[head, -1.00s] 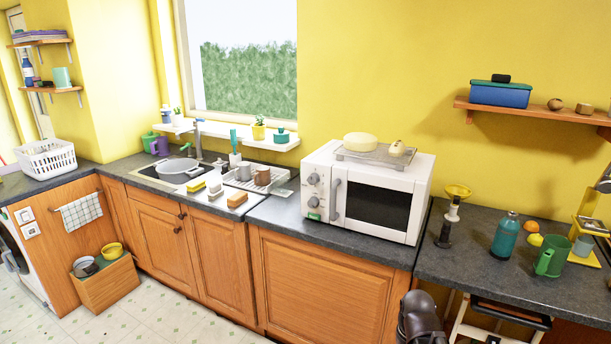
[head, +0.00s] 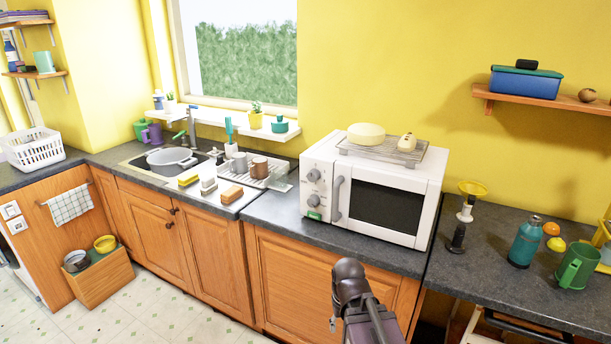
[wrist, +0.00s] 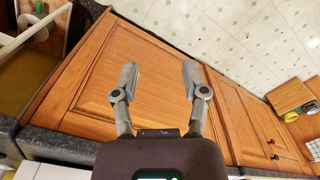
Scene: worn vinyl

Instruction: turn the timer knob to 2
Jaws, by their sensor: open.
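The white microwave (head: 336,220) stands on the dark counter in the head view. Its left panel carries two grey round knobs, an upper knob (head: 313,175) and a lower knob (head: 312,200). Their markings are too small to read, so I cannot tell which is the timer or where it points. A grey door handle (head: 337,198) is right of them. My gripper (wrist: 160,78) is open and empty in the wrist view, in front of the wooden cabinet doors. In the head view my arm is below the microwave, apart from the knobs; the fingers are not clear there.
A rack (head: 382,152) with a yellowish sponge-like item stands on the microwave. A yellow funnel (head: 472,188), a teal bottle (head: 526,242) and a green mug (head: 577,266) stand to the right. The counter front edge (head: 335,247) lies between my arm and the microwave.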

